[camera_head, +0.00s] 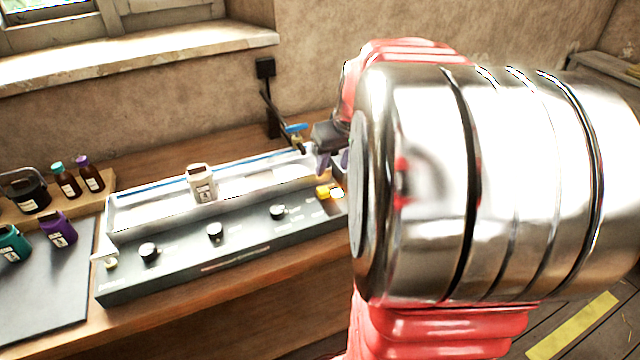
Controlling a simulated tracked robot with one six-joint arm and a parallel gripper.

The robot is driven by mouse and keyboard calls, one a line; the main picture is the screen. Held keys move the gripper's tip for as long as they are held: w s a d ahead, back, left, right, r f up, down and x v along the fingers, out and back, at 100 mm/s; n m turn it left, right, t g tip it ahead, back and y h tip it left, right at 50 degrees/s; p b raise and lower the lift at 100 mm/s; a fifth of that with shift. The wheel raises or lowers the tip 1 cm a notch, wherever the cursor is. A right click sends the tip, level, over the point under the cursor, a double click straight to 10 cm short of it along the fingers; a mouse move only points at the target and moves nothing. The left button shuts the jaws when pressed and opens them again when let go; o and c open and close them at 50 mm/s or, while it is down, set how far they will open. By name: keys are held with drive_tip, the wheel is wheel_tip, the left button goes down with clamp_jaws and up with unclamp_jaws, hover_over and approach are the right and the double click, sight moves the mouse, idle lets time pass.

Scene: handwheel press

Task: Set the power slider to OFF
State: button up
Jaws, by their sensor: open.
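A long grey control panel (180,262) lies along the wooden bench, with several round knobs on its sloping front. At its right end is a small yellow-orange piece (322,192) with a bright glowing spot beside it. This may be the power slider, but its labels are too small to read and its setting cannot be told. My gripper (333,165) is open, with its fingers pointing down just above and behind the yellow piece, apart from it as far as I can see. My large arm link hides the panel's far right end.
A white labelled container (202,184) stands on the clear tray behind the knobs. A blue-handled tap (297,128) is close to the left of my gripper. Bottles and jars stand at the left by a dark mat (50,305). The wall is behind.

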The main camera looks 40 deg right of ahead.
sight(324, 190)
drive_tip(key=x, duration=1.2)
drive_tip(key=shift+w+f, duration=0.15)
drive_tip(key=shift+c, duration=0.2)
clamp_jaws()
